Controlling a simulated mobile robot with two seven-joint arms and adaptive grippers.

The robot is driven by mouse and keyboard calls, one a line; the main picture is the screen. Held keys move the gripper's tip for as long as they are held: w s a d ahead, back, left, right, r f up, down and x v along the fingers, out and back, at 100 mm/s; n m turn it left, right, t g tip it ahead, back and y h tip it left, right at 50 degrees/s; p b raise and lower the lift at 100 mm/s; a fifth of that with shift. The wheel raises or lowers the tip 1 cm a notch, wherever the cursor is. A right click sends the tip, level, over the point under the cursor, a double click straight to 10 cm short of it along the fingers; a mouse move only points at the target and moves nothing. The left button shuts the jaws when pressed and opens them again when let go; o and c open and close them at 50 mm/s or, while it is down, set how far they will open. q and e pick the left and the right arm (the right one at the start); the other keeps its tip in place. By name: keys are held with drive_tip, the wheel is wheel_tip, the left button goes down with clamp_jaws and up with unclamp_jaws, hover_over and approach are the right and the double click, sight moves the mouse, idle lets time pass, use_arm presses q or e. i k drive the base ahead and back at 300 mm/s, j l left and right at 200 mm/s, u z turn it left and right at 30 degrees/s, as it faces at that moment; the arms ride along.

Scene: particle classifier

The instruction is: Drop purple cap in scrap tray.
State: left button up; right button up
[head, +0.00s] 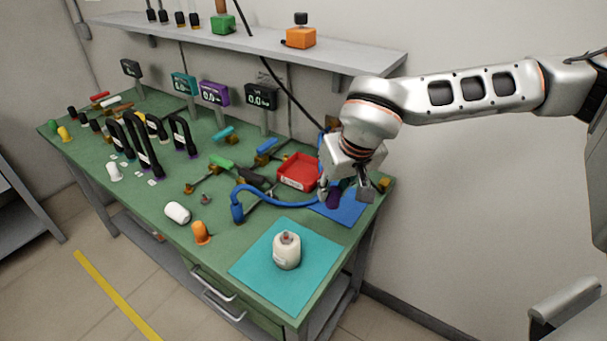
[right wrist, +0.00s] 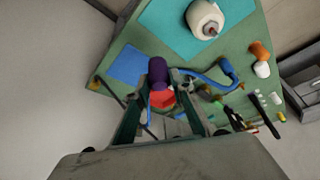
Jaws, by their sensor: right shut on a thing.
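My right gripper (head: 343,196) is shut on the purple cap (head: 334,194), above the blue mat at the right end of the bench. In the right wrist view the purple cap (right wrist: 158,72) shows at the fingertips, with a patch of the red tray (right wrist: 167,98) behind it. The red tray (head: 298,184), likely the scrap tray, sits on the bench just left of the gripper in the head view. The gripper partly hides the cap in the head view. My left gripper is not in view.
A blue hose (head: 262,188) arches in front of the tray. A white jar (head: 287,251) stands on a teal mat (head: 255,270) near the front corner. A blue mat (head: 347,212) lies below the gripper. A grey shelf (head: 340,55) runs along the wall behind.

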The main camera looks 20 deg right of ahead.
sight(309, 173)
drive_tip(key=i+j+z, duration=0.1)
drive_tip(key=z, duration=0.55)
drive_tip(key=j+z, duration=0.45)
drive_tip(key=j, duration=0.4)
drive_tip(key=j+z, duration=0.2)
drive_tip(key=j, duration=1.5)
drive_tip(key=i+j, duration=0.35)
drive_tip(key=i, duration=0.15)
